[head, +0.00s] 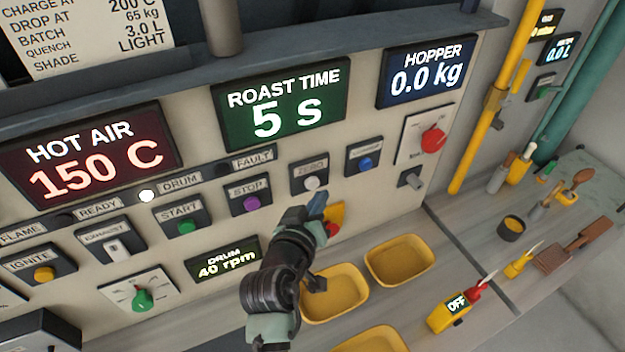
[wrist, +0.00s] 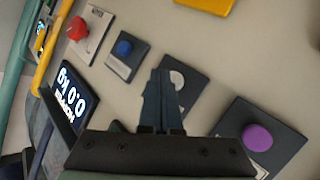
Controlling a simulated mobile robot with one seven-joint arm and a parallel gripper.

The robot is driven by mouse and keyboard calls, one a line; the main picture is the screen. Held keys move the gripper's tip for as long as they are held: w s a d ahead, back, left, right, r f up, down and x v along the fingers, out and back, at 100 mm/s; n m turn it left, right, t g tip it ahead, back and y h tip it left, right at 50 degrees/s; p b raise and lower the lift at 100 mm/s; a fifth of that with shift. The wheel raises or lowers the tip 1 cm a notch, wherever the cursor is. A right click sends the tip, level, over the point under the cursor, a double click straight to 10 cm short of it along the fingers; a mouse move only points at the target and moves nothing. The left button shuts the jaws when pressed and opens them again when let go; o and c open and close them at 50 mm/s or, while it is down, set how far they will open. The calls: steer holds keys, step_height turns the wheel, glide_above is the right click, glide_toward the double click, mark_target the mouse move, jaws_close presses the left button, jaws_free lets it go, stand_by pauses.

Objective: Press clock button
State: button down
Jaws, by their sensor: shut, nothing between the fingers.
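I see no button with a legible "clock" label. A blue button (head: 365,163) sits on a dark plate under the HOPPER display, its label too small to read. It also shows in the wrist view (wrist: 124,47). Left of it in the head view is the white ZERO button (head: 312,184), partly behind my fingers in the wrist view (wrist: 178,80). The purple STOP button (head: 252,204) is further left. The ROAST TIME display (head: 281,105) reads 5 S. My gripper (head: 318,200) is shut and empty, just below the ZERO plate. Contact with the panel cannot be told.
A red knob (head: 433,139) is right of the blue button. A green START button (head: 187,227) and orange IGNITE button (head: 44,274) are left. Yellow trays (head: 399,258) stand on the counter below, and a yellow pipe (head: 492,105) rises at the right.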

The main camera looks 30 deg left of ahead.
steer(key=s+d+p, duration=0.1)
steer(key=s+d, duration=0.1)
steer(key=s+d+p, duration=0.1)
steer(key=d+p, duration=0.1)
steer(key=shift+s+d, duration=0.35)
stand_by(0.9)
